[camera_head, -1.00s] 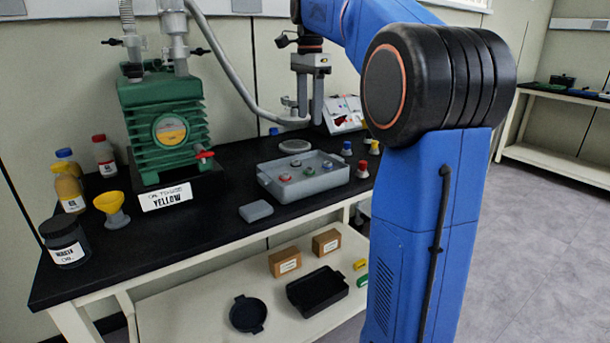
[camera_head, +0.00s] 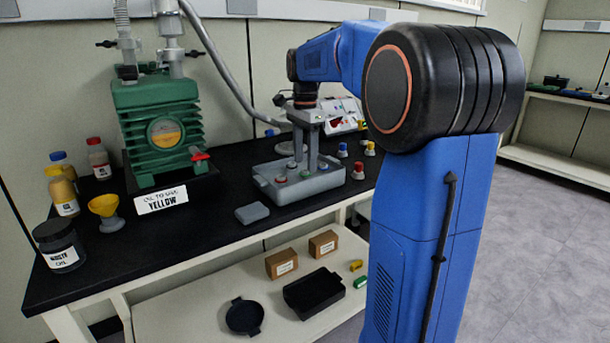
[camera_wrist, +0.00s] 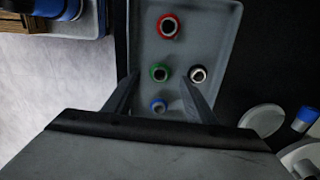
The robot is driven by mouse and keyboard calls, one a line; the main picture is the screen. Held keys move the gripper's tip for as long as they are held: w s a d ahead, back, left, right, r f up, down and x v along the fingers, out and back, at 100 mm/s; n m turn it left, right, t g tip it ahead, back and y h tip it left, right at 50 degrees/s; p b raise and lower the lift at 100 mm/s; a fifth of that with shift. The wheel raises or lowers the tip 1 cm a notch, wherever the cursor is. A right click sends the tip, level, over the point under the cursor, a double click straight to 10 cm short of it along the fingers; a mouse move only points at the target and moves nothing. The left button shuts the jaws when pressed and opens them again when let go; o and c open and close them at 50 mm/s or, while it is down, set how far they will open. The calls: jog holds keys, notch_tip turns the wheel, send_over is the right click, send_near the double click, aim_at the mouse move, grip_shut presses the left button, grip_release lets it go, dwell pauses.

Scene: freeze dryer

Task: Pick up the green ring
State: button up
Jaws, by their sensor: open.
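The green ring (camera_wrist: 159,72) sits in a grey tray (camera_wrist: 222,22) in the wrist view. In the head view the green ring (camera_head: 305,173) shows small in the tray (camera_head: 290,195). My gripper (camera_head: 304,167) is open above the tray with its fingers pointing down. In the wrist view the fingertips of my gripper (camera_wrist: 160,76) are spread to either side of the green ring. They do not visibly touch it, and their height above it is hard to tell.
A green pump (camera_head: 165,125) stands left of the tray. A small grey block (camera_head: 252,213) lies in front of the tray.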

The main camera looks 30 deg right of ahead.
aim_at(305, 174)
jog(key=shift+f, duration=1.4)
jog(key=c, duration=1.1)
jog(key=shift+r, duration=0.1)
